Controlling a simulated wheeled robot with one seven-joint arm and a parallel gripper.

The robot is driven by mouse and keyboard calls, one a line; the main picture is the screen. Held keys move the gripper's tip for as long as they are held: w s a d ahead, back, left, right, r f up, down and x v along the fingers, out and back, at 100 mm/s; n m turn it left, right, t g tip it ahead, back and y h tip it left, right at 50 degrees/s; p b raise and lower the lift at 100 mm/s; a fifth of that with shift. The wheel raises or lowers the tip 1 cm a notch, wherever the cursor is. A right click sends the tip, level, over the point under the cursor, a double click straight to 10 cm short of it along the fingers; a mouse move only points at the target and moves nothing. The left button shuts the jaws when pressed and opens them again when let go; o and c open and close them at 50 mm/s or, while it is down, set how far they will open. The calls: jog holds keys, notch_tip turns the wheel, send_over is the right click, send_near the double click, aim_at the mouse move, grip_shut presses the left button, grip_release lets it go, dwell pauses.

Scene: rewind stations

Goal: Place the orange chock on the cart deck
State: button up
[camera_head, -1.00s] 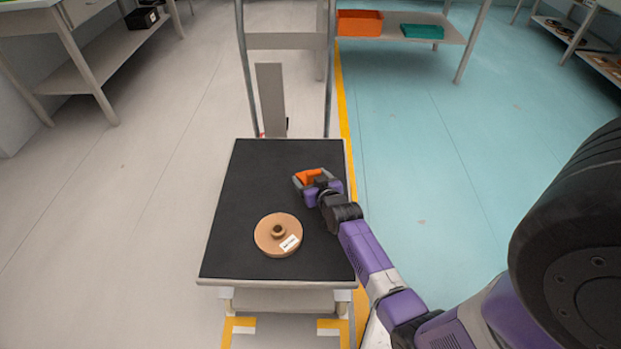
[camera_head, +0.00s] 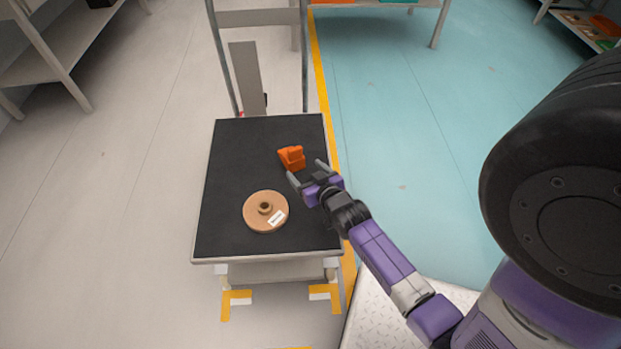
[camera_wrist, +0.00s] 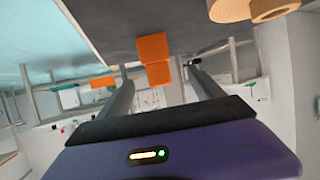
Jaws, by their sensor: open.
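The orange chock (camera_head: 291,157) rests on the black cart deck (camera_head: 240,165), toward its right side. In the wrist view the orange chock (camera_wrist: 154,58) shows ahead of the open gripper (camera_wrist: 155,80), past the gap between the two fingers. The chock looks clear of both fingers.
A tan spool (camera_head: 265,211) with a white label lies on the deck's near half, left of my gripper. The cart's upright handle frame (camera_head: 250,78) stands at the far end. Shelving stands at the back and the left. The deck's left side is bare.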

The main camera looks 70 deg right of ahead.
jog(key=s+a+r+n+t+y, duration=0.2)
jog(key=s+a+r, duration=0.1)
jog(key=a, duration=0.7)
jog(key=s+a+r+n+t+y, duration=0.1)
jog(key=s+a+r+n+y, duration=0.2)
jog(key=a, duration=0.7)
jog(key=s+a+r+n+t+y, duration=0.1)
jog(key=s+a+r+n+y, duration=0.1)
jog(key=s+a+r, duration=0.2)
jog(key=s+a+r+n+t+y, duration=0.1)
jog(key=s+a+r, duration=0.3)
jog(key=a+r, duration=0.5)
notch_tip(320, 180, up, 3)
jog(key=shift+s+r+n+y, duration=0.1)
jog(key=shift+s+n+y, duration=0.25)
jog(key=shift+y, duration=0.35)
jog(key=shift+w, duration=0.1)
notch_tip(320, 180, up, 16)
jog(key=p, duration=1.6)
